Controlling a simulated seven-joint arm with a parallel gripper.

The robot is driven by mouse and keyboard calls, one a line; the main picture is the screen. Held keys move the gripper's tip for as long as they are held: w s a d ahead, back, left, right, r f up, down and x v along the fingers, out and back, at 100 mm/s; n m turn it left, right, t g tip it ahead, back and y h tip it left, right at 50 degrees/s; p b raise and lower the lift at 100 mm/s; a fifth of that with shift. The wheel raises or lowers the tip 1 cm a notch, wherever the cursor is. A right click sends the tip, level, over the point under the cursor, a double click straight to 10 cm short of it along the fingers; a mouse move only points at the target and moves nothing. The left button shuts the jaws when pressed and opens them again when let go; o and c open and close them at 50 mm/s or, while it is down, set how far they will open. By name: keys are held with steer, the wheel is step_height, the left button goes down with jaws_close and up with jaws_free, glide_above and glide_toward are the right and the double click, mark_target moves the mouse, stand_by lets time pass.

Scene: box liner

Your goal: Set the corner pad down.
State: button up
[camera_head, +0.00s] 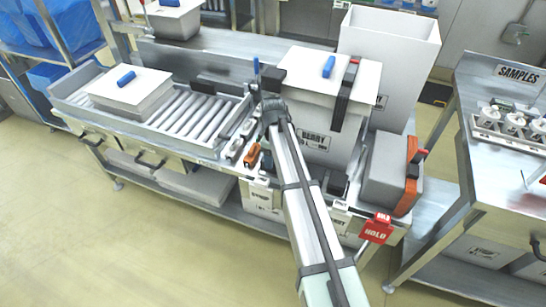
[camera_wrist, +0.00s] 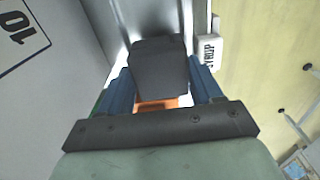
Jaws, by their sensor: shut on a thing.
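In the wrist view, my gripper (camera_wrist: 155,85) has its two blue fingers shut on the dark grey corner pad (camera_wrist: 158,62), which sits between them. In the head view, my gripper (camera_head: 258,72) is at the left side of the white box marked BERRY (camera_head: 318,110), near its top left corner. A dark piece that looks like the same corner pad (camera_head: 272,79) shows there, beside that corner. I cannot tell whether the pad touches the box. My arm hides part of the box's lower left side.
A roller conveyor (camera_head: 195,115) with a lidded white box (camera_head: 130,92) lies to the left. A black strap (camera_head: 344,100) hangs over the BERRY box. A grey case with an orange band (camera_head: 388,168) and a red HOLD sign (camera_head: 377,230) are at the right. An orange tool (camera_head: 251,155) lies below my gripper.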

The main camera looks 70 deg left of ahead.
steer(key=shift+w+a+f, duration=0.15)
steer(key=shift+f, duration=0.55)
steer(key=shift+f, duration=0.15)
steer(key=o, duration=1)
step_height(320, 180, up, 12)
steer(key=shift+r, duration=0.15)
